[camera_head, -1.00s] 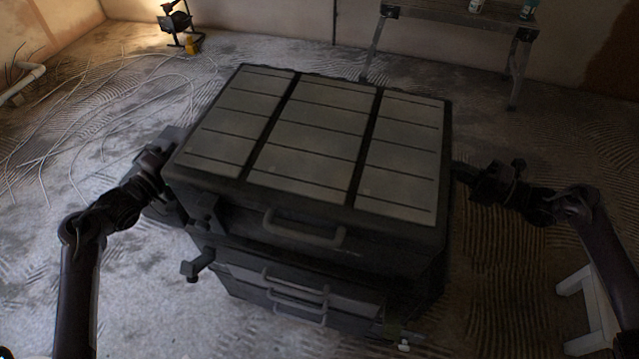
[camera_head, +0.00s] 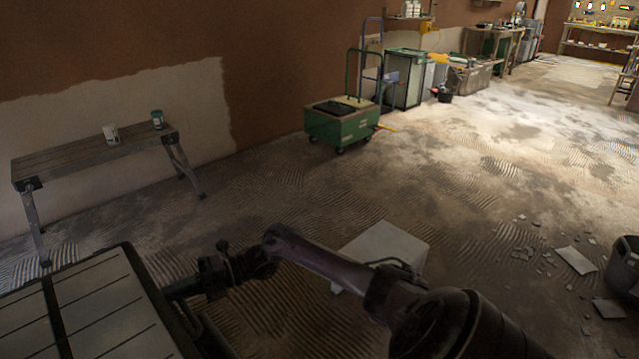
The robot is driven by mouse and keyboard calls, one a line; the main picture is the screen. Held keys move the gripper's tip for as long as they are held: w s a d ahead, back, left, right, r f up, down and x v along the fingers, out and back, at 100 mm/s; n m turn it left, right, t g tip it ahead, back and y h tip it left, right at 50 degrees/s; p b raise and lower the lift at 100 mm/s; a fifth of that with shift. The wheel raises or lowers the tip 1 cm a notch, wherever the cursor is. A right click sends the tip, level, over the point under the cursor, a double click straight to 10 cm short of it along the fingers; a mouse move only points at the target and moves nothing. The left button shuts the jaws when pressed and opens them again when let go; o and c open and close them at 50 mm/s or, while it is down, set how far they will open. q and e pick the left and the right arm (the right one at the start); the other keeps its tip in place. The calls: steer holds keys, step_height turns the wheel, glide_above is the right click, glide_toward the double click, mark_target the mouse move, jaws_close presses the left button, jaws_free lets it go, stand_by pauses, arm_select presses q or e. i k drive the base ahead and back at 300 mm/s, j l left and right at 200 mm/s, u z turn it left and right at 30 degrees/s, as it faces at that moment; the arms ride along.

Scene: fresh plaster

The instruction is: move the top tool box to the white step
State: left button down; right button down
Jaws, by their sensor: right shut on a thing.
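The top tool box (camera_head: 112,312) fills the lower left corner, a dark case with pale grey panels on its lid; most of it is cut off by the picture edge. My right gripper (camera_head: 174,291) is shut on its right side. My right arm reaches in from the bottom. The white step (camera_head: 383,244) stands on the floor to the right of the box, partly hidden behind my right arm. My left gripper and the lower tool boxes are out of view.
A grey work bench (camera_head: 95,155) with two cans stands at the back left. A green wheeled cart (camera_head: 342,124) is by the wall. A dark bucket (camera_head: 624,268) and broken pieces (camera_head: 574,260) lie at right. The floor around the step is largely clear.

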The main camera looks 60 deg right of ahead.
mark_target(382, 246)
steer(key=z, duration=0.65)
steer(key=l+z, duration=0.15)
steer(key=z, duration=0.25)
steer(key=i+l+z, duration=0.1)
steer(key=z, duration=0.35)
steer(key=i+l, duration=0.4)
steer(key=l, duration=0.15)
steer(key=i+l, duration=0.35)
steer(key=l, duration=0.2)
steer(key=i+l, duration=0.4)
steer(key=l, duration=0.15)
steer(key=i+l, duration=0.35)
steer(key=l, duration=0.2)
